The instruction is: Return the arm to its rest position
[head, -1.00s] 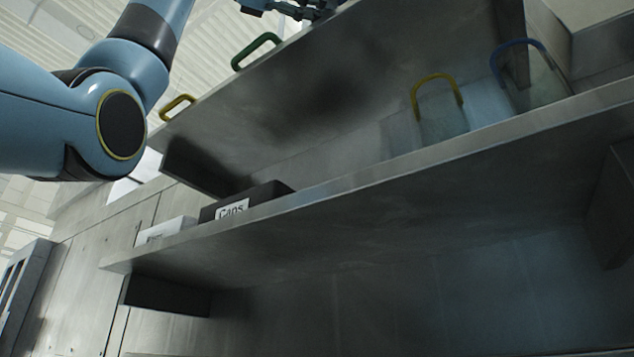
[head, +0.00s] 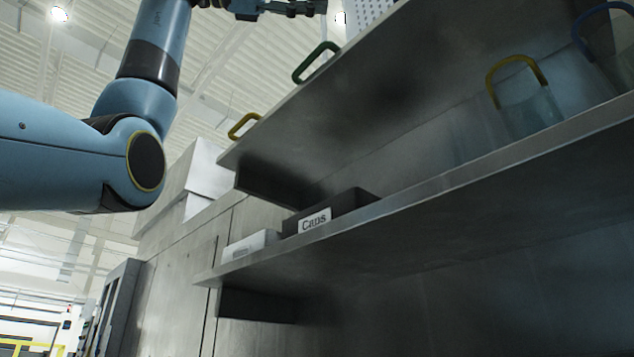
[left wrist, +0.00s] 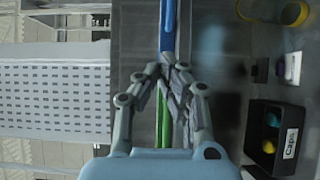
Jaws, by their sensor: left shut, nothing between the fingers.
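My left arm comes in from the left in the head view. Its gripper (head: 290,8) is at the top edge, partly cut off, above the upper shelf's (head: 390,80) front edge and apart from it. In the left wrist view my left gripper (left wrist: 168,72) has its fingertips together with nothing between them. A blue strip (left wrist: 168,25) and a green strip (left wrist: 164,125) show behind the fingers; their distance from the fingers is hard to tell. My right gripper is in neither view.
A green handle (head: 316,62) and a yellow handle (head: 243,125) stick out at the upper shelf's edge. A dark "Caps" box (head: 345,207) and a white box (head: 250,244) sit on the lower shelf (head: 450,172). Open room lies left of the shelves.

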